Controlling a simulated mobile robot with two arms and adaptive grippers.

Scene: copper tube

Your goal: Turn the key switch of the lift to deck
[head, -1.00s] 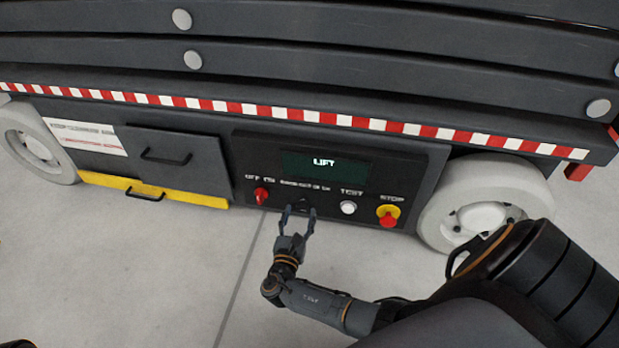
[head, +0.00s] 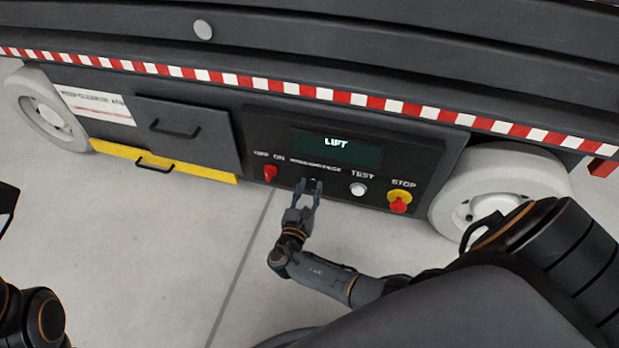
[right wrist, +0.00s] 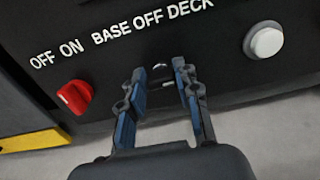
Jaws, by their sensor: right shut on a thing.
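The key switch (right wrist: 165,84) shows in the right wrist view as a small metallic piece below the label BASE OFF DECK. It is on the lift's dark control panel (head: 330,180). My right gripper (head: 309,184) reaches up to the panel from below. My left gripper is not clearly in view; only parts of the left arm show at the left edge.
A red OFF/ON knob (head: 270,173) sits left of the key switch. A white TEST button (head: 358,189) and a red STOP button (head: 399,203) on yellow sit to its right. A lit screen (head: 336,146) reads LIFT. A white wheel (head: 497,190) is at right. The floor below is clear.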

